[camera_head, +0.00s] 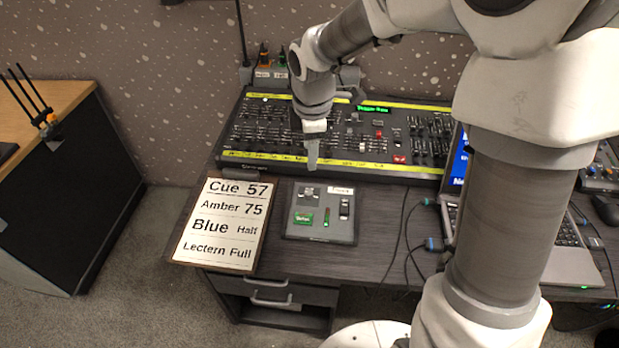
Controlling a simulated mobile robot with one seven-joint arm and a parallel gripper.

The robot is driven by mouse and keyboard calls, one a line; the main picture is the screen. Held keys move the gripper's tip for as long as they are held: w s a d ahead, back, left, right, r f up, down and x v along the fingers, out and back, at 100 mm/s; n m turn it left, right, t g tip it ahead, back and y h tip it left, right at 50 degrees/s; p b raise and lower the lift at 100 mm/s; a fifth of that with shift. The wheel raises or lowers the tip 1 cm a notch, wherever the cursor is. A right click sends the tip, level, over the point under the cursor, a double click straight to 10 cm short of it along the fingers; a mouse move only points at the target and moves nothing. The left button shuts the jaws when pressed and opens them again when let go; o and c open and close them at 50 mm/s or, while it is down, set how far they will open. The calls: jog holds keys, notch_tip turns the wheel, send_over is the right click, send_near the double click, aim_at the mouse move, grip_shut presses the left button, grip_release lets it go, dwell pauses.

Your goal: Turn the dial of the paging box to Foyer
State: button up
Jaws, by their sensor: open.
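I cannot surely pick out the paging box or read Foyer in the head view. A small grey box (320,228) with a green label, a few small controls and a white tag lies on the desk at the front. Another low grey box (268,76) with small labels stands behind the console, partly hidden by my arm. No dial can be made out clearly on either. My gripper (313,160) is open and points down over the front edge of the lighting console, just behind the front box. It appears to hold nothing.
The wide fader console (265,130) fills the back of the dark desk (385,215). A cue card (225,222) lies left of the front box. Cables and a laptop (545,240) are on the right, partly behind my arm. Bare desk shows right of the front box.

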aim_at(308, 192)
jog(key=w+f+b, duration=0.1)
jog(key=f, duration=0.4)
jog(key=w+f+b, duration=0.1)
jog(key=f, duration=0.5)
jog(key=w+f+b, duration=0.1)
jog(key=f, duration=0.4)
jog(key=shift+a+f, duration=0.1)
jog(key=shift+f, duration=0.25)
grip_shut()
